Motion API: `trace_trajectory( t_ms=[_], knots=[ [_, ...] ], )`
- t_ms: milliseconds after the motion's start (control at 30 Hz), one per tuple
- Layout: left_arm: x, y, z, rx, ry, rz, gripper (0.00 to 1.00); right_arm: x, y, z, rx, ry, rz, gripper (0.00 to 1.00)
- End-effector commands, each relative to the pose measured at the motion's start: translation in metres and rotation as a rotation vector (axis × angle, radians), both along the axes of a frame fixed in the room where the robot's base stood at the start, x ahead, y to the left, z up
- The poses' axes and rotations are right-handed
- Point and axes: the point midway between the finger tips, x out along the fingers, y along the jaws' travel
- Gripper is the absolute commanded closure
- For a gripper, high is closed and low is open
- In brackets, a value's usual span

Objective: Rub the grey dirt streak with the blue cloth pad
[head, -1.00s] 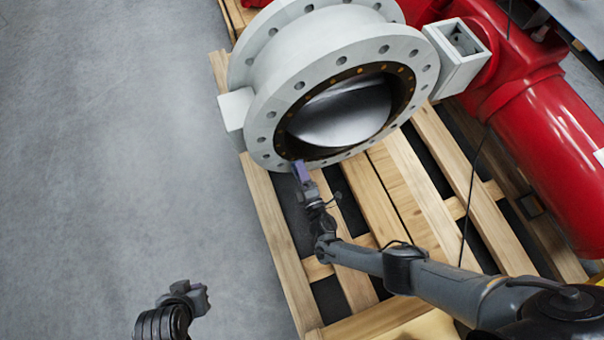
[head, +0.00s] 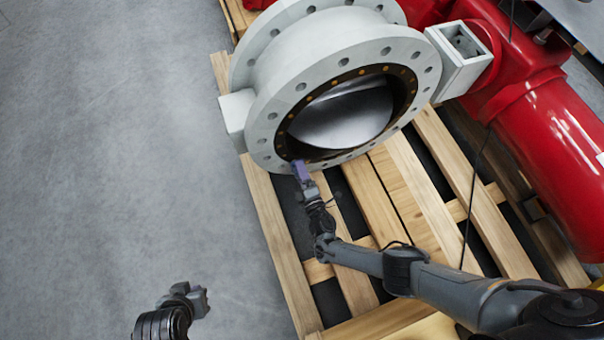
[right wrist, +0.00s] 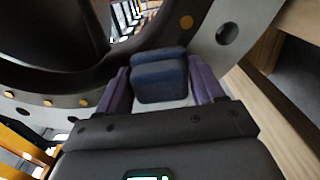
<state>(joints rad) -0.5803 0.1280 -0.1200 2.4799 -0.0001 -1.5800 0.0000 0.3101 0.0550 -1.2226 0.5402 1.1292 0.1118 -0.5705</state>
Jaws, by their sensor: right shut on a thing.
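The blue cloth pad (right wrist: 160,75) sits between the two purple fingers of my right gripper (right wrist: 163,88), which is shut on it. In the head view my right gripper (head: 301,172) is at the lower edge of the grey valve flange (head: 262,135), by its dark inner ring. The pad overlaps the flange in the right wrist view; I cannot tell whether it touches. The pad is too small to make out in the head view. I cannot make out the grey dirt streak in either view. My left gripper (head: 198,297) is at the bottom left over the floor; its jaw state is unclear.
The valve stands on a wooden pallet (head: 385,200) with gaps between its slats. A large red actuator body (head: 550,130) fills the right side. A thin dark cable (head: 474,190) hangs over the pallet. The grey floor (head: 110,130) at left is clear.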

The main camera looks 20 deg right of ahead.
Motion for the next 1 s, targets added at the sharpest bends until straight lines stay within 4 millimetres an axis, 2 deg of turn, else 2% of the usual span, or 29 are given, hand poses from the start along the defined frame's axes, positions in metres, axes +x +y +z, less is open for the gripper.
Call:
trace_trajectory(
  t_ms=[567, 1000],
  knots=[
    [0.000, -0.003, -0.004, -0.013, 0.000, 0.008, 1.00, 0.008, -0.001, -0.001, 0.001, -0.001, -0.001, 0.57],
    [0.000, -0.002, -0.022, -0.010, -0.001, 0.006, 1.00, 0.005, -0.022, -0.024, 0.000, -0.001, 0.000, 0.57]
  ],
)
